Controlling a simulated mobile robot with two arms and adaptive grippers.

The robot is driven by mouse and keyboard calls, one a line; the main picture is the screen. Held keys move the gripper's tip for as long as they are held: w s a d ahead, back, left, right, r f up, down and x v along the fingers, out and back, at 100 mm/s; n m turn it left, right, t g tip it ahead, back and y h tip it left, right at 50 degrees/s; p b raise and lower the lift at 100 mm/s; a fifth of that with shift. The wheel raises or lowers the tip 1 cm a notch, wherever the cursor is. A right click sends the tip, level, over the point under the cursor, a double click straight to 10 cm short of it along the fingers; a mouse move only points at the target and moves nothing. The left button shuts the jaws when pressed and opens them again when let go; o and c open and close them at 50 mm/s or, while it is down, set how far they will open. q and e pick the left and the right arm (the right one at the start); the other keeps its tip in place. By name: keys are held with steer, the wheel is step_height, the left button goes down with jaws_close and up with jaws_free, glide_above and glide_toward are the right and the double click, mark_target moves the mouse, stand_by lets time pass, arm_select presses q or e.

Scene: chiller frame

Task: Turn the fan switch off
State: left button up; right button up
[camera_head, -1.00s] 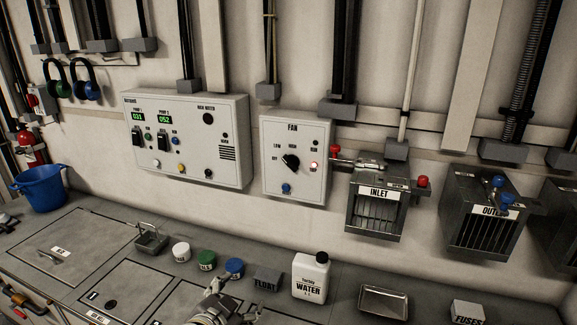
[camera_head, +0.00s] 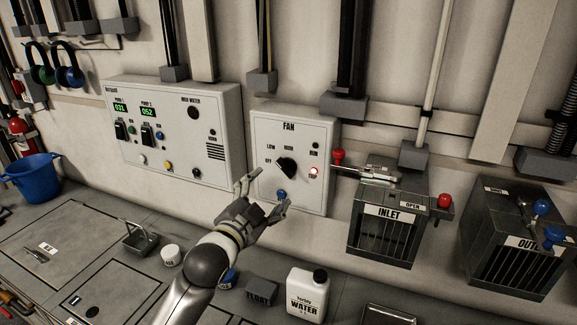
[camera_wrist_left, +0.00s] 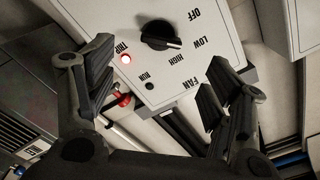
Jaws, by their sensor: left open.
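The fan switch is a black rotary knob (camera_head: 287,167) on the white FAN box (camera_head: 318,140). OFF, LOW and HIGH are printed around its left and upper side. In the left wrist view the knob (camera_wrist_left: 160,36) shows a white pointer mark towards the LOW and HIGH labels; I cannot tell exactly which. My left gripper (camera_head: 264,192) is open and empty, in front of the box's lower left part, below and left of the knob in the picture. In the left wrist view its fingers (camera_wrist_left: 160,58) are spread, with the knob beyond them, apart from it. My right gripper is not in view.
A red TRIP light (camera_head: 314,171) glows right of the knob; a blue button (camera_head: 281,195) sits below it. A white control panel (camera_head: 180,130) is to the left, the INLET box (camera_head: 388,240) to the right. A water bottle (camera_head: 306,293) stands on the counter below.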

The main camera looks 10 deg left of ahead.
mark_target(284, 170)
arm_select(q)
steer(key=w, duration=0.2)
steer(key=w+d+p, duration=0.1)
steer(key=w, duration=0.5)
steer(key=shift+w+d+r+p, duration=0.2)
steer(key=shift+w+d+p, duration=0.05)
steer(key=shift+d+p, duration=0.15)
steer(key=shift+w, duration=0.4)
steer(key=shift+w+d, duration=0.1)
steer(key=c, duration=1)
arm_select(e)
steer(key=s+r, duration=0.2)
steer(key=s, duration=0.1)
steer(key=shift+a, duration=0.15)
